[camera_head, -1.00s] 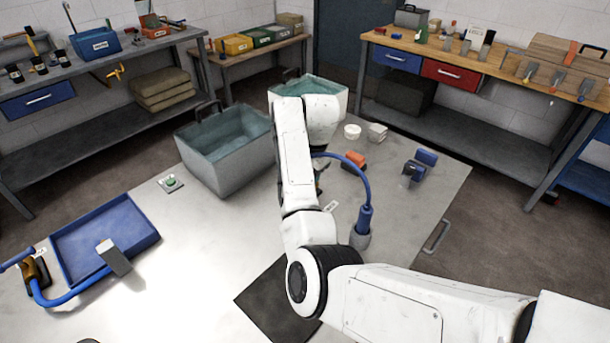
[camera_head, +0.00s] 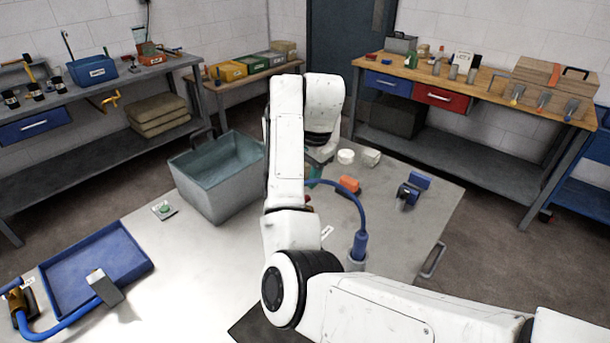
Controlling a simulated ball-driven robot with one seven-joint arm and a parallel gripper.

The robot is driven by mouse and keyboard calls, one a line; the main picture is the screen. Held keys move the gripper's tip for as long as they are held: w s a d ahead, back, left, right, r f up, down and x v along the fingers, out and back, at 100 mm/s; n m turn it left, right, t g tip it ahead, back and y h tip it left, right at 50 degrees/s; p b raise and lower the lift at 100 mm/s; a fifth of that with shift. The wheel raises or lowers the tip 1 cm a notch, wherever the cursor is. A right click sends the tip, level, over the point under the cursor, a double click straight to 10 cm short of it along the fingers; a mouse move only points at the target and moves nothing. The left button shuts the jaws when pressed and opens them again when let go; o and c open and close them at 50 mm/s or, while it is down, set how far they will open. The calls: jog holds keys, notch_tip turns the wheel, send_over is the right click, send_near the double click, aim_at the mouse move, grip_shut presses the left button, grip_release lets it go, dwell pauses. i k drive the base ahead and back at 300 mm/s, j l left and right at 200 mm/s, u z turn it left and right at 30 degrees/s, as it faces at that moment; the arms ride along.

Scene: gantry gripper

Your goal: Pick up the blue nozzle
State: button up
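The blue nozzle (camera_head: 360,245) stands upright in a light grey round holder (camera_head: 355,263) on the grey table, right of my forearm. A blue hose (camera_head: 347,188) arcs from its top to the left and passes behind my arm. My white arm comes in from the lower right, bends at a dark joint and reaches away over the table. My gripper is hidden behind the arm's end, so its fingers and any contact do not show.
A grey bin (camera_head: 215,185) and a blue tray (camera_head: 95,268) with a grey block (camera_head: 104,288) are on the left. An orange block (camera_head: 348,185), white round piece (camera_head: 345,156) and dark blue fixture (camera_head: 413,188) stand beyond the nozzle. A dark mat lies partly under my arm.

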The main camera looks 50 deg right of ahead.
aim_at(360, 241)
jog(key=k+j, duration=0.35)
jog(key=j, duration=0.15)
jog(key=k+j, duration=0.35)
jog(key=j, duration=0.2)
